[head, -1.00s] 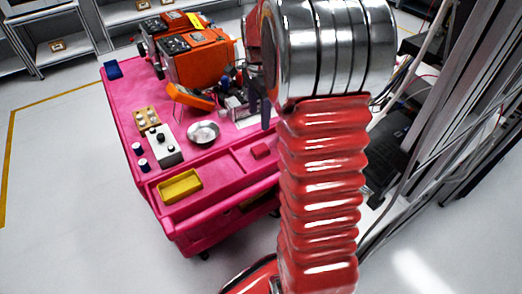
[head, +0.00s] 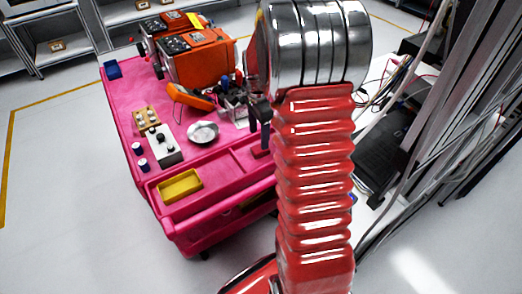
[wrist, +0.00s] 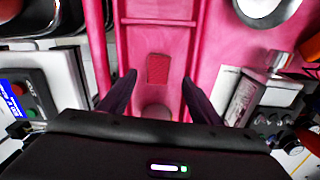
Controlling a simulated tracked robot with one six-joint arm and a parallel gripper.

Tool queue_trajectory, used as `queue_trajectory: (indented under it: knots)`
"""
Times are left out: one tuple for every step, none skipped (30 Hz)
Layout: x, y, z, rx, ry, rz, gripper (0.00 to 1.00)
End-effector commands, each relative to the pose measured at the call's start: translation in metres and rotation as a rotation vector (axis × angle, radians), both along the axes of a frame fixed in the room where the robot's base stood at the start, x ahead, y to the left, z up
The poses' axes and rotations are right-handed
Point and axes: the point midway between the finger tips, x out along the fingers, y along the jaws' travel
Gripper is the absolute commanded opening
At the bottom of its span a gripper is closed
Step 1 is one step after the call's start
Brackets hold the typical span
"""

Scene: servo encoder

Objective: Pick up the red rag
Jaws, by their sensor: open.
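The red rag (wrist: 158,68) is a small folded piece lying in a narrow recessed tray of the pink cart (head: 225,172). In the wrist view it sits ahead, nearly centred between the fingertips. My gripper (wrist: 159,80) is open, with one dark finger on each side of the rag in the picture and nothing between them. I cannot tell the exact height of the fingers above the rag.
A yellow tray (head: 180,186) and a metal bowl (head: 203,132) are on the cart, left of my gripper. An orange machine (head: 200,60) stands at the back. The tray has raised walls and a divider (wrist: 158,22) beyond the rag.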

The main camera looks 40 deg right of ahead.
Motion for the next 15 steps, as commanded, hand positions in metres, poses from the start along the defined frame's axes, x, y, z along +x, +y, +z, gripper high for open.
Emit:
queue_trajectory:
  knots:
    - [0.0,0.0,0.0,0.0,0.0,0.0,0.58]
    - [0.0,0.0,0.0,0.0,0.0,0.0,0.58]
    - [0.0,0.0,-0.001,0.0,0.0,0.0,0.58]
    - [0.0,0.0,-0.003,0.0,0.001,0.0,0.58]
    - [-0.001,0.0,-0.005,0.0,0.001,0.0,0.58]
    - [-0.001,0.001,-0.008,0.0,0.001,0.0,0.58]
    - [-0.001,0.001,-0.011,0.0,0.001,0.0,0.58]
    - [-0.002,0.001,-0.015,0.001,0.002,0.0,0.58]
    - [-0.002,0.001,-0.02,0.001,0.003,0.0,0.58]
    - [-0.002,0.001,-0.024,0.001,0.002,0.0,0.58]
    - [-0.003,0.002,-0.028,0.001,0.003,0.0,0.58]
    - [-0.003,0.002,-0.034,0.001,0.003,0.0,0.58]
    - [-0.003,0.002,-0.038,0.001,0.002,0.0,0.58]
    - [-0.003,0.002,-0.042,0.001,0.003,0.0,0.58]
    - [-0.003,0.002,-0.046,0.001,0.003,0.0,0.58]
